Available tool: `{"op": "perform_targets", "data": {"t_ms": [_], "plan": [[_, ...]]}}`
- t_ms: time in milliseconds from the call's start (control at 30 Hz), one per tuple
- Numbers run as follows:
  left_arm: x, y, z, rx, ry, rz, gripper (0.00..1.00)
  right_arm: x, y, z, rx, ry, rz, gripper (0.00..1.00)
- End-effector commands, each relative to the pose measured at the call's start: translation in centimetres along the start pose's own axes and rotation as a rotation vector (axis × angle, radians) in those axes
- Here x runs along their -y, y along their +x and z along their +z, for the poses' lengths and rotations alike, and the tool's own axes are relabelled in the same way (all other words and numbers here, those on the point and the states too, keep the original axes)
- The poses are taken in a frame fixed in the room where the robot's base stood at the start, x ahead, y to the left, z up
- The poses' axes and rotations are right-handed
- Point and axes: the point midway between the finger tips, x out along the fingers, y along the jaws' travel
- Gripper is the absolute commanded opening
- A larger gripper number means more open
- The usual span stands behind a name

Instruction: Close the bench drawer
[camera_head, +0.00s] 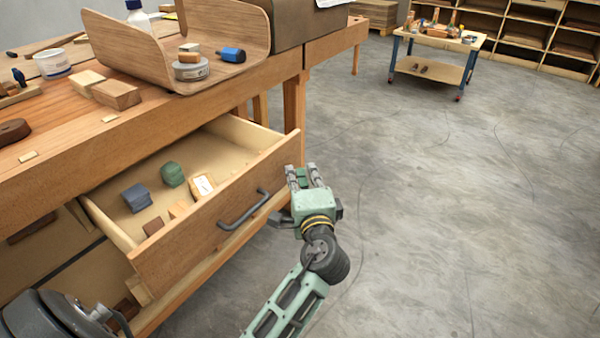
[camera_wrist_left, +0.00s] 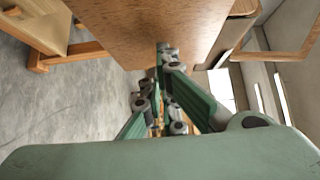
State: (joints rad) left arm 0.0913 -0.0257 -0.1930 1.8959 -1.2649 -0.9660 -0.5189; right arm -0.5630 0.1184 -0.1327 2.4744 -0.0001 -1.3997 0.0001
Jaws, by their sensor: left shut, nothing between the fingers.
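The bench drawer (camera_head: 205,222) is pulled out from the wooden workbench (camera_head: 150,130), with its inside showing. A dark bar handle (camera_head: 243,210) is on its front. Inside lie a blue-grey block, a green piece, a light item with a label and small wood blocks. My left gripper (camera_head: 303,170) is shut and empty, in front of the drawer's right end and to the right of the handle. In the left wrist view, its fingers (camera_wrist_left: 168,52) point at a brown wooden panel (camera_wrist_left: 150,22), seemingly the drawer front; contact cannot be told. My right gripper is not seen.
A small wheeled table (camera_head: 432,70) and shelves (camera_head: 540,45) stand far back. The floor (camera_head: 460,220) to the right is clear.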

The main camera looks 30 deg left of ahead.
Motion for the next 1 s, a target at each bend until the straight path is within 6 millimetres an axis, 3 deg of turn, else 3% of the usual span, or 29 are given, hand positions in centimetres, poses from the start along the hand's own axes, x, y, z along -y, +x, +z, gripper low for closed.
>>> {"op": "perform_targets", "data": {"t_ms": [400, 533, 633, 967, 1000], "plan": [[0.1, 0.3, 0.3, 0.0, 0.001, -0.001, 0.0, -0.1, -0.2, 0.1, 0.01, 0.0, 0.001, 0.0], [0.2, 1.1, 1.1, 0.002, 0.002, 0.0, 0.0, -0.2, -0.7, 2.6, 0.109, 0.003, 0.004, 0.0], [0.3, 2.2, 2.3, 0.003, 0.004, -0.001, 0.0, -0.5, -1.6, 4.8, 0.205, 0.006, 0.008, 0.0], [0.4, 8.2, 8.3, 0.005, 0.005, -0.003, 0.0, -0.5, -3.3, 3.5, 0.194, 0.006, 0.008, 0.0], [0.3, 9.0, 9.1, 0.005, 0.003, -0.001, 0.0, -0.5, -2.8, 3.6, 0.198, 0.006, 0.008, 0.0]]}}
